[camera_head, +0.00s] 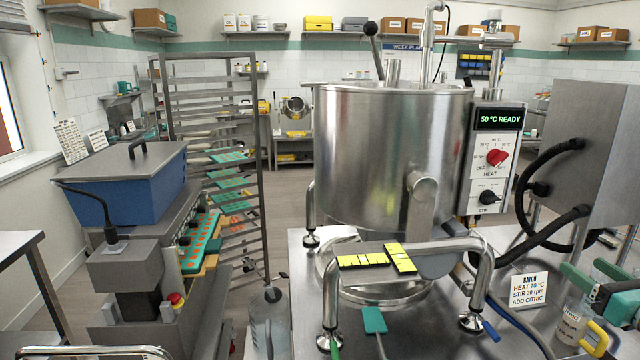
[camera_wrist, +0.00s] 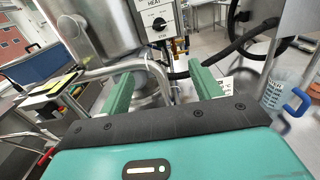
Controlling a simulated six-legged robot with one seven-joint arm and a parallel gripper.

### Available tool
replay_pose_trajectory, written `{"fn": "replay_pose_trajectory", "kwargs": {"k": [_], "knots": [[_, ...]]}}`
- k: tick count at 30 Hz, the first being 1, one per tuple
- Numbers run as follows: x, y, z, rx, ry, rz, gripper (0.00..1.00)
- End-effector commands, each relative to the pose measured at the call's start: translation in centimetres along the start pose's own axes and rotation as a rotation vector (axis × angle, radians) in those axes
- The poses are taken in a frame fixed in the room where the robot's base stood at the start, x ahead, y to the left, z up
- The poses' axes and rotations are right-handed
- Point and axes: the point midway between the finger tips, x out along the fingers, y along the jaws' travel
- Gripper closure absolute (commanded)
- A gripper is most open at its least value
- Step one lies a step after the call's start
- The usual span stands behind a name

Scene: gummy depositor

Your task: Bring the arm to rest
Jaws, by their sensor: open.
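My gripper (camera_head: 592,284) is at the right edge of the head view, its green fingers apart with nothing between them. In the wrist view my gripper (camera_wrist: 160,88) shows two green fingers spread wide and empty. Beyond them is the steel kettle (camera_head: 390,155), which stands on a steel table, with its control box (camera_head: 497,160) on its right side. The display reads "50 °C READY". In the head view my gripper is right of the kettle, above the table's right side, near a clear jug (camera_head: 570,326) with a yellow handle. The gripper and jug appear apart.
A batch card (camera_head: 528,292) stands on the table left of my gripper. Black hoses (camera_head: 540,235) run between the kettle and a steel cabinet (camera_head: 577,130). The wrist view shows a jug with a blue handle (camera_wrist: 297,103). A depositor with blue hopper (camera_head: 125,185) and a tray rack (camera_head: 215,130) stand left.

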Motion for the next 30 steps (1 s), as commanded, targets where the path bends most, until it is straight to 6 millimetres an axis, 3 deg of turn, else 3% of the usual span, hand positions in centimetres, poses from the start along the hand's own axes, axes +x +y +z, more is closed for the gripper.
{"fn": "replay_pose_trajectory", "kwargs": {"k": [11,17,21,24,27,30], "knots": [[3.0,10.7,-1.6,-0.287,0.151,0.267,0.36],[2.8,19.6,-3.7,-0.595,0.245,0.522,0.36],[0.5,27.5,-6.2,-0.981,0.297,0.801,0.36],[-2.0,31.7,-8.2,-1.293,0.299,1.0,0.36],[-4.7,34.5,-9.8,-1.624,0.272,1.186,0.36],[-7.1,36.1,-11.0,-1.968,0.217,1.351,0.36]]}}
